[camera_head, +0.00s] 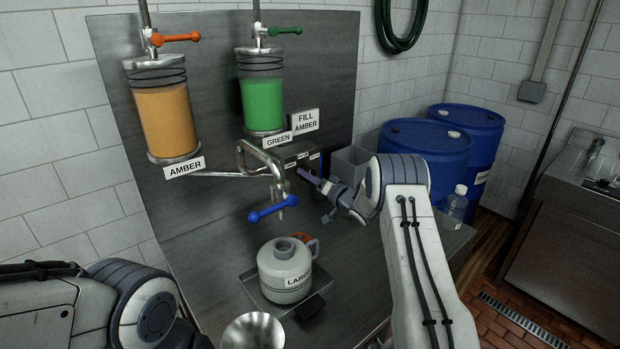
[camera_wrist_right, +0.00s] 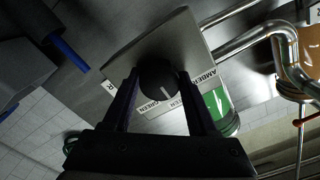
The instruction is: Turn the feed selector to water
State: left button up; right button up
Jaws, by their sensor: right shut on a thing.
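The feed selector is a round black knob (camera_wrist_right: 158,80) with a white pointer line, on a grey box (camera_wrist_right: 185,45) in the right wrist view. The pointer line is on the knob's lower right side, towards the lower labels. My right gripper (camera_wrist_right: 157,82) is shut on the knob, one finger on each side. In the head view my right gripper (camera_head: 311,177) reaches the box front from the right. My left gripper is out of view.
A spout with a blue lever (camera_head: 272,209) hangs above a grey jug (camera_head: 286,272). Amber (camera_head: 166,115) and green (camera_head: 262,103) cylinders with levers stand behind. A sign (camera_head: 305,119) reads FILL AMBER. A metal funnel (camera_head: 252,333) stands in front; blue barrels (camera_head: 440,150) stand right.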

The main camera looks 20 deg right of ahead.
jog(key=shift+d, duration=0.1)
jog(key=o, duration=1.4)
jog(key=shift+s, duration=0.1)
jog(key=b+v, duration=0.3)
jog(key=v, duration=0.7)
jog(key=shift+s+d+b, duration=0.1)
jog(key=shift+s+b, duration=0.05)
jog(key=shift+b, duration=0.25)
jog(key=shift+r, duration=0.1)
